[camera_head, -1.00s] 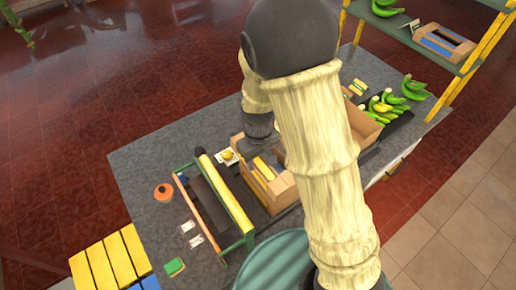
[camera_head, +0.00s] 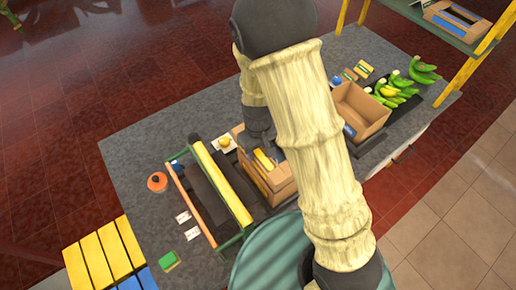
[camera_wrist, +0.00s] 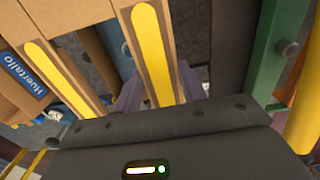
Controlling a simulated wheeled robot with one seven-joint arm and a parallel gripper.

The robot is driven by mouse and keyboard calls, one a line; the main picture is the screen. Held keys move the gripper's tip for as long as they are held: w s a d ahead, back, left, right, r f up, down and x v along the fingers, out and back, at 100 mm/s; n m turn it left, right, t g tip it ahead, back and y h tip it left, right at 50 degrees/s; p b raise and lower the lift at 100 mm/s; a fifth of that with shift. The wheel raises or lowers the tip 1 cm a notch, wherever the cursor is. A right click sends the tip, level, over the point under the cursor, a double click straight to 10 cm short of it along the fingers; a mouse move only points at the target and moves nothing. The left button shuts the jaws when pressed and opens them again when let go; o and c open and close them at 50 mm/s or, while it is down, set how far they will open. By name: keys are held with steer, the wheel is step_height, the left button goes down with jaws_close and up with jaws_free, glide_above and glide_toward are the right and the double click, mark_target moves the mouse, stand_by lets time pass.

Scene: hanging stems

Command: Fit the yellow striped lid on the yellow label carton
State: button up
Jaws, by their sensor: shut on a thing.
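My gripper (camera_wrist: 160,94) points down at the bench, with its purple-grey fingertips on either side of a tan slat with a yellow stripe, part of the striped lid (camera_wrist: 152,45). A second yellow-striped slat (camera_wrist: 60,76) lies parallel to its left; I cannot tell if the two are joined. In the head view the yellow stripes (camera_head: 263,159) show at a tan open-topped carton (camera_head: 279,186), just under my gripper (camera_head: 262,144). I cannot make out a yellow label on this carton, nor whether the lid touches it.
A green-framed rack with a yellow roller (camera_head: 223,183) stands close left of the carton. Another open carton (camera_head: 372,108) stands to the right, with bananas (camera_head: 392,92) beyond it. An orange-red pot (camera_head: 157,182) sits at the left. A blue label (camera_wrist: 24,74) shows in the wrist view.

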steer(key=shift+f+b, duration=2.9)
steer(key=shift+f, duration=0.8)
steer(key=shift+f+b, duration=0.45)
steer(key=shift+f, duration=0.1)
steer(key=o, duration=0.9)
steer(key=shift+o, duration=0.4)
steer(key=o, duration=0.3)
steer(key=shift+o, duration=0.2)
steer(key=shift+r+p, duration=1.45)
steer(key=shift+r, duration=0.2)
